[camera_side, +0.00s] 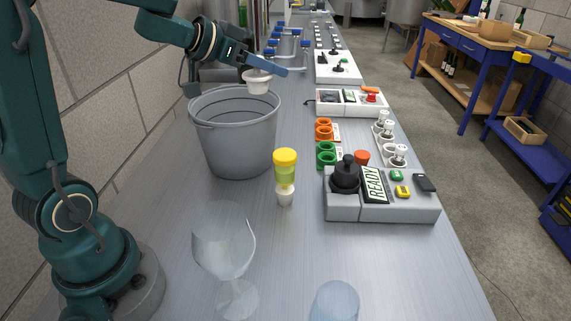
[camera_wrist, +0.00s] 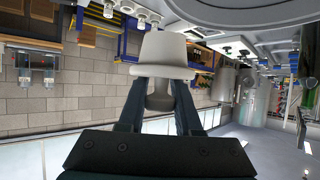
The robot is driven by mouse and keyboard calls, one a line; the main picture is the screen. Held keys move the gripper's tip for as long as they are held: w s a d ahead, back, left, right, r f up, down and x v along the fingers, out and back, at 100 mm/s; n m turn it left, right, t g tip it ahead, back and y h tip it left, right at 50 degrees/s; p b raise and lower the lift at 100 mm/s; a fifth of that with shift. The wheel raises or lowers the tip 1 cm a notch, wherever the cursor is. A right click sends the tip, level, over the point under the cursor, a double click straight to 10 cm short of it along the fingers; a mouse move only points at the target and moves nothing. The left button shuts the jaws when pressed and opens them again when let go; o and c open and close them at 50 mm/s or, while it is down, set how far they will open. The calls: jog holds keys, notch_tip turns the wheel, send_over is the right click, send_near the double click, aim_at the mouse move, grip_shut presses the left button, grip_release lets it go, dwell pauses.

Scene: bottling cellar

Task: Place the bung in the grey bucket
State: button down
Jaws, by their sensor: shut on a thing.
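The bung (camera_side: 257,85) is a pale, off-white stopper, wider at one end. My gripper (camera_side: 266,69) is shut on it and holds it up at the far side of the grey bucket (camera_side: 236,145). In the side view the bung overlaps the bucket's far rim; I cannot tell how far it is over the opening. In the wrist view the bung (camera_wrist: 165,55) sits between the two fingers of my gripper (camera_wrist: 162,95), which grip its narrow neck. The bucket's inside bottom is hidden.
A grey control box (camera_side: 380,207) marked READY is to the right. A stone wall borders the left.

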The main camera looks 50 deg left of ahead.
aim_at(218, 103)
jog(key=s+a+n+y, duration=0.4)
jog(key=a, duration=0.9)
jog(key=shift+y, duration=0.3)
jog(key=shift+s+a+f, duration=0.1)
jog(key=shift+a+f, duration=0.05)
jog(key=shift+f, duration=1.45)
jog(key=shift+s+a+f, duration=0.1)
jog(key=shift+a+f, duration=0.1)
jog(key=shift+f, duration=1.4)
jog(key=shift+s+a+f, duration=0.1)
jog(key=shift+a+f, duration=0.05)
jog(key=shift+f, duration=1.45)
jog(key=shift+f, duration=0.1)
jog(key=shift+f, duration=0.5)
